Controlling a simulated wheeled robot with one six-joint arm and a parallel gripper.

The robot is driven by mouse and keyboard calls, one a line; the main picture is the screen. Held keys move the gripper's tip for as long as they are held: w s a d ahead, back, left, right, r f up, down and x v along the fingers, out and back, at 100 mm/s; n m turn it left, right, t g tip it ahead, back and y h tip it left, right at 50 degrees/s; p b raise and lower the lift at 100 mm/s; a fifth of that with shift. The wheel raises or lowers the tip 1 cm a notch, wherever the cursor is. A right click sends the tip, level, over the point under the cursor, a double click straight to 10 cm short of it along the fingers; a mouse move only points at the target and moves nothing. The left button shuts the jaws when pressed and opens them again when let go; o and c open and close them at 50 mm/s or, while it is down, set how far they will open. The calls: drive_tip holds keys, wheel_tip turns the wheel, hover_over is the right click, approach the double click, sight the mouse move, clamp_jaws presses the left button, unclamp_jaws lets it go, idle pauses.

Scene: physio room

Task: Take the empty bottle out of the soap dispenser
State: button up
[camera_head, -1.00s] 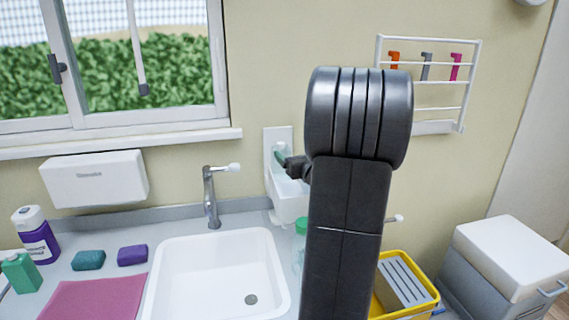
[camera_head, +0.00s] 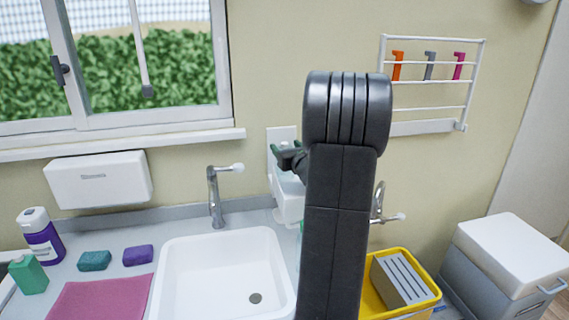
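The white soap dispenser (camera_head: 289,208) is fixed to the wall right of the tap, its back plate rising above its lower body. My gripper (camera_head: 286,147) is in front of its upper part, left of my arm. Two dark fingers with greenish tips show spread apart, with nothing clearly between them. I cannot make out the empty bottle inside the dispenser; my gripper and arm cover part of that area.
A sink (camera_head: 222,275) with a tap (camera_head: 215,195) lies below left. Bottles and sponges stand at the left. A yellow crate (camera_head: 423,303) and grey-white bin (camera_head: 510,260) are at the right. A wall rack (camera_head: 430,108) hangs above. A clear bottle is mostly hidden behind my arm.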

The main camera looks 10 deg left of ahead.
drive_tip(key=c, duration=0.9)
drive_tip(key=shift+r, duration=0.1)
